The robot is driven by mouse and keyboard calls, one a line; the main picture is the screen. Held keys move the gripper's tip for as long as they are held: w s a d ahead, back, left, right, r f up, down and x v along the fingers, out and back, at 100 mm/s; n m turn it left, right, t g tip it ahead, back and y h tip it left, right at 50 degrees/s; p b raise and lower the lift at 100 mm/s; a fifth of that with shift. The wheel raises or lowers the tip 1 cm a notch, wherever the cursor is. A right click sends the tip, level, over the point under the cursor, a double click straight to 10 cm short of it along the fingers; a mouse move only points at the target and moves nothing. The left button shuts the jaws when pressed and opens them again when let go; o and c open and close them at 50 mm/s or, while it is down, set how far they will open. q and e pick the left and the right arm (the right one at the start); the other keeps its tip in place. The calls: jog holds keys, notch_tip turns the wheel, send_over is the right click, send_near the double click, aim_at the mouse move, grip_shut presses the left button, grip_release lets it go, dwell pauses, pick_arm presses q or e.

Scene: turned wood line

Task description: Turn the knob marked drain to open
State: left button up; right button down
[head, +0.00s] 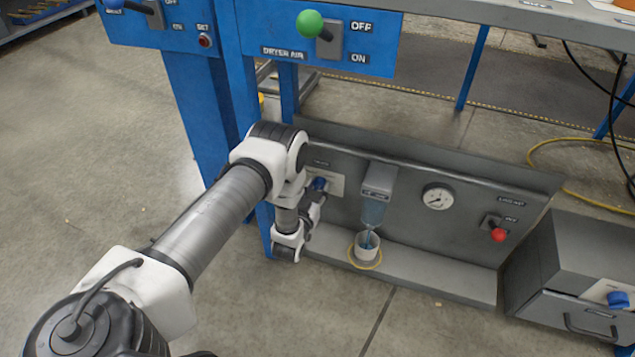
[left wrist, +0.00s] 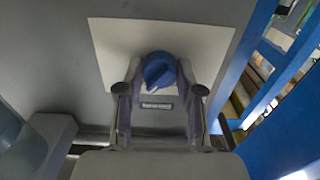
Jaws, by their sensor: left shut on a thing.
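A blue knob (head: 319,183) sits on a pale plate (head: 337,184) at the left end of the low grey panel. In the left wrist view the knob (left wrist: 159,72) is seen face on, its raised ridge slanting from lower left to upper right. A small label (left wrist: 157,105) lies below it, too blurred to read. My left gripper (head: 314,191) is at this knob, and in the wrist view its two fingers (left wrist: 160,80) are closed around the knob's sides. My right gripper is out of view.
Right of the knob are a clear bowl (head: 373,212) over a cup (head: 367,246), a gauge (head: 438,197) and a red-ended lever (head: 498,235). Another blue knob (head: 618,299) is on a grey cabinet (head: 570,270). A blue post (head: 200,110) stands close behind my left arm.

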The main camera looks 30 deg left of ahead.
pick_arm(q)
jog(key=shift+m+p, duration=0.45)
jog(key=shift+m, duration=0.35)
jog(key=o, duration=1.1)
jog(key=shift+o, duration=0.2)
jog(key=shift+s, duration=0.1)
jog(key=v, duration=1.2)
jog(key=shift+f, duration=0.1)
